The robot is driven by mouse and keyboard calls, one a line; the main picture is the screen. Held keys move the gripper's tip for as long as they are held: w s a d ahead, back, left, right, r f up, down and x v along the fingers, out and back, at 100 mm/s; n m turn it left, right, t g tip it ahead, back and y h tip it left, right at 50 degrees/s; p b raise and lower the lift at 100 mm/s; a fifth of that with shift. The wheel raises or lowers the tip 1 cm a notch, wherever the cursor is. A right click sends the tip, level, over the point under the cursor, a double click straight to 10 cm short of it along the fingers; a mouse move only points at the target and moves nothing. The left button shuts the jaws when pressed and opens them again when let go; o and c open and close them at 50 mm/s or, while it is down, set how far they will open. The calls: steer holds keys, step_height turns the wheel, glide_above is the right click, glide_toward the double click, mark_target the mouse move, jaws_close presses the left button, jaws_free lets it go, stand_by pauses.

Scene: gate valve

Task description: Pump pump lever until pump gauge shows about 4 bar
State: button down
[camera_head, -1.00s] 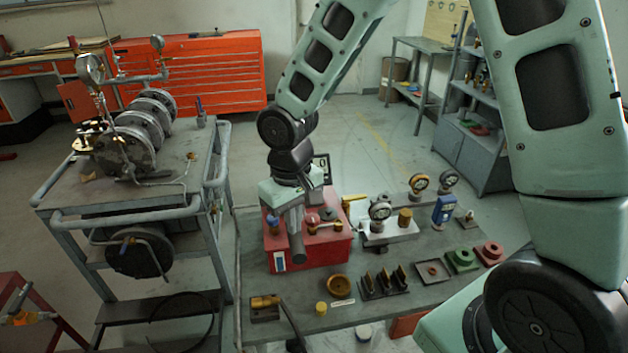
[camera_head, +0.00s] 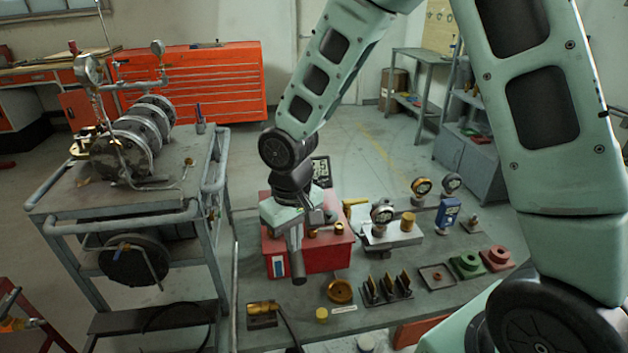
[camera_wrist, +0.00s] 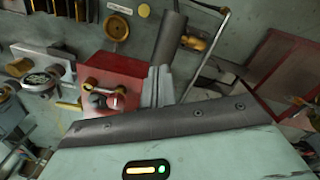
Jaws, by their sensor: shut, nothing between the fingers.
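The red pump box (camera_head: 325,253) stands on the grey bench, with brass fittings on top; it also shows in the wrist view (camera_wrist: 112,76). The pump lever, a dark grey tube (camera_head: 297,264), slants down at the box's front; it shows in the wrist view (camera_wrist: 171,38) too. My gripper (camera_head: 300,222) is shut with nothing in it, over the lever and close against it; contact is unclear. Its fingers show in the wrist view (camera_wrist: 157,86). Dial gauges (camera_head: 382,213) stand right of the box. I cannot tell which is the pump gauge, and no reading is legible.
A brass dish (camera_head: 340,291), a black rack (camera_head: 386,288), a green block (camera_head: 467,264) and a red block (camera_head: 497,258) lie on the bench. A brass-ended tool (camera_head: 262,309) lies at its front left. A valve cart (camera_head: 120,205) stands to the left.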

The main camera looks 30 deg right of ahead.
step_height(320, 180, up, 9)
steer(key=p, duration=0.8)
steer(key=shift+s+r, duration=0.1)
steer(key=shift+r, duration=0.05)
stand_by(0.9)
